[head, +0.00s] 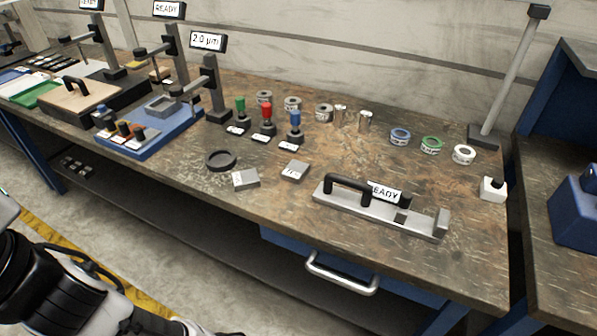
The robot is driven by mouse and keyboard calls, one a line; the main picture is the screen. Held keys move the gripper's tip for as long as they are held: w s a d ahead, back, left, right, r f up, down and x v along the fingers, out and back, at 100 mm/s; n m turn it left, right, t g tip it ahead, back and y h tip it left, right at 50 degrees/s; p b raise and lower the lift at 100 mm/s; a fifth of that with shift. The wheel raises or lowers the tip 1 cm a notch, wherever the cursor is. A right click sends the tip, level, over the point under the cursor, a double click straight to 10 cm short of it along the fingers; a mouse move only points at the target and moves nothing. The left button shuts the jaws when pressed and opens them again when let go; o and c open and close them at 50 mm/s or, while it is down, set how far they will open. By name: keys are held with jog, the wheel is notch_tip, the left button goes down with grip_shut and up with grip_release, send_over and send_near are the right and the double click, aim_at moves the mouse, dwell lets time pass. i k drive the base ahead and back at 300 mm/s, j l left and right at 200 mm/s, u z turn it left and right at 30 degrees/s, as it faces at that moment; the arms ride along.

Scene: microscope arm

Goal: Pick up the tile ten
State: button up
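Two small grey square tiles lie apart on the bench near its front edge, in the middle of the head view. The left tile (245,179) has a pale label on its front side. The right tile (295,171) is a little farther back and has dark marks on a pale label. The marks are too small for me to tell surely which is tile ten. Neither tile is held. My white and black arm shows at the lower left, off the bench, with its gripper end out of view.
A dark round ring (221,160) lies left of the tiles. A metal fixture with a black handle (348,188) stands to their right. Green, red and blue-topped stamps (267,118) stand behind them. A blue-based stand (160,128) is at left. Bare bench lies between the tiles and front edge.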

aim_at(296, 170)
jog(key=i+l+z, duration=0.25)
jog(key=i+l, duration=0.55)
jog(key=l, duration=0.1)
